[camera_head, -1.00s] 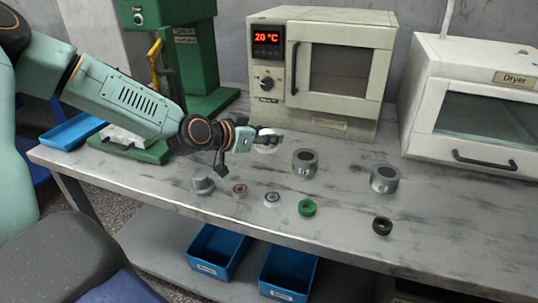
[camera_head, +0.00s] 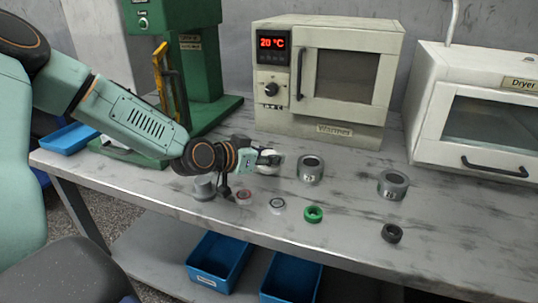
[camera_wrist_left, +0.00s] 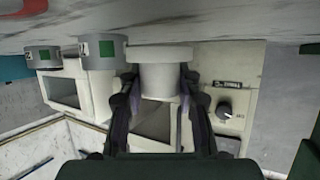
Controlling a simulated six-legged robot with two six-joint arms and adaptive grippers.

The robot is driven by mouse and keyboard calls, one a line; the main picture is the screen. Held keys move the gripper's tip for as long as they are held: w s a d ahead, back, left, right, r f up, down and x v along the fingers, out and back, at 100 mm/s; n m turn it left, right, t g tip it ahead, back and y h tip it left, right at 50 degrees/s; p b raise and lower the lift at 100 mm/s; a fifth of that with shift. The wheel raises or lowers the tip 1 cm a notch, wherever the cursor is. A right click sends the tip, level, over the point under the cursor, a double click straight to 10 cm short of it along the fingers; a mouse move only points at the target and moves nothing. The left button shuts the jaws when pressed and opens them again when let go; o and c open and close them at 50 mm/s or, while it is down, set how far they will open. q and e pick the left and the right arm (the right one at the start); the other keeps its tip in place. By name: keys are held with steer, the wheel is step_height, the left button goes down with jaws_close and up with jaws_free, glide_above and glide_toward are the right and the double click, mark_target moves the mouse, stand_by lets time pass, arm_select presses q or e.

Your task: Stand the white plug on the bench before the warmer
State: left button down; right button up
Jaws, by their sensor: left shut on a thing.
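The white plug (camera_head: 267,168) is between the fingers of my left gripper (camera_head: 268,158), low over the bench (camera_head: 345,215) in front of the warmer (camera_head: 325,85). In the left wrist view, which looks upside down, the plug (camera_wrist_left: 160,75) sits between both fingers of the left gripper (camera_wrist_left: 160,98). Its wide end faces the bench surface (camera_wrist_left: 200,22), and it looks upright. I cannot tell whether it touches the bench. The fingers partly hide it in the head view. My right gripper is out of view.
Two metal cylinders (camera_head: 310,169) (camera_head: 393,185) stand to the right of the plug. A grey part (camera_head: 203,188) and red (camera_head: 243,197), white (camera_head: 277,205), green (camera_head: 313,214) and black (camera_head: 391,233) rings lie nearer the front. The dryer (camera_head: 450,150) is right, a green press (camera_head: 205,65) left.

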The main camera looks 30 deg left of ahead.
arm_select(q)
steer(key=shift+s+a+f, duration=0.1)
steer(key=shift+a+f, duration=0.1)
steer(key=shift+f, duration=0.05)
steer(key=c, duration=1.4)
jaws_free()
steer(key=shift+s+r, duration=0.1)
steer(key=o, duration=0.4)
steer(key=shift+d, duration=0.1)
steer(key=shift+o, duration=0.3)
